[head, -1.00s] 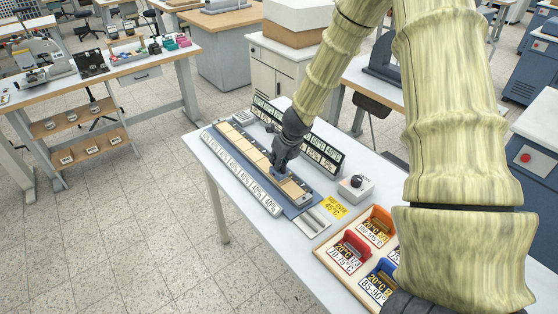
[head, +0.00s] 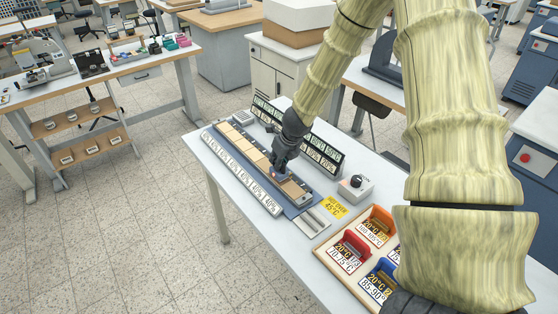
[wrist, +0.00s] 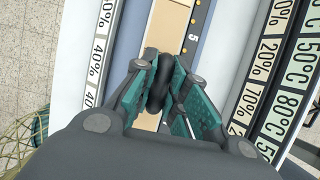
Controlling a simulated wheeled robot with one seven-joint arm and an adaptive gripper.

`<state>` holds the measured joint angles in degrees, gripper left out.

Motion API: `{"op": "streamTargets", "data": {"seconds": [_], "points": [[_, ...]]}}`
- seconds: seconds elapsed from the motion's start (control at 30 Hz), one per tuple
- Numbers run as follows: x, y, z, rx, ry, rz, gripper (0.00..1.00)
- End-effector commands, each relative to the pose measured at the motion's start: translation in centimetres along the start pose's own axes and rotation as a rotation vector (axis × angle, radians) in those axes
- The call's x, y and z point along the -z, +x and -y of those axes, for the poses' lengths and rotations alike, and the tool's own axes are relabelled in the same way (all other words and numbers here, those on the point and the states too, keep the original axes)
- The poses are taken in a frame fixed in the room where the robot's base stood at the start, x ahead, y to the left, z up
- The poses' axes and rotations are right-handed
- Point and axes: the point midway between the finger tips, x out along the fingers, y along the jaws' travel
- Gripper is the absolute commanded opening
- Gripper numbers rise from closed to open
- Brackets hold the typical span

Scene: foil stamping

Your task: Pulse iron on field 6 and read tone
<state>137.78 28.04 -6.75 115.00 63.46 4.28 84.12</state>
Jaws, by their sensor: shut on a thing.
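My gripper (head: 280,163) is over the long stamping strip on the white table, pointing down. In the wrist view my gripper (wrist: 160,85) has its teal-padded fingers shut around a dark rounded handle, taken to be the iron (wrist: 157,96). The iron's lower end is mostly hidden by the fingers. The strip has tan fields (wrist: 170,28) in a row, with a dark numbered edge (wrist: 199,18); the number 5 shows just ahead of the fingers. The field under the iron is hidden, and I cannot tell whether the iron touches it.
White 40% labels (head: 240,178) line the strip's left side. Display boards (wrist: 270,65) with percentages and temperatures stand along its right. A grey box with a black knob (head: 356,187), a yellow 45°C card (head: 334,207) and a wooden tray (head: 328,262) of coloured tagged pieces are nearby.

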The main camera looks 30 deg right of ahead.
Motion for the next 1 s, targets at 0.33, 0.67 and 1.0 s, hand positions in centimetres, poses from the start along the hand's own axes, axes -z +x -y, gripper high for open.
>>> {"op": "streamTargets", "data": {"seconds": [0.33,0.67,1.0], "points": [[-0.2,-0.6,0.0,-0.001,0.000,-0.001,0.00],[-1.1,-2.6,0.0,-0.001,0.001,0.000,0.00],[-1.8,-4.3,0.0,-0.001,0.000,0.000,0.00]]}}
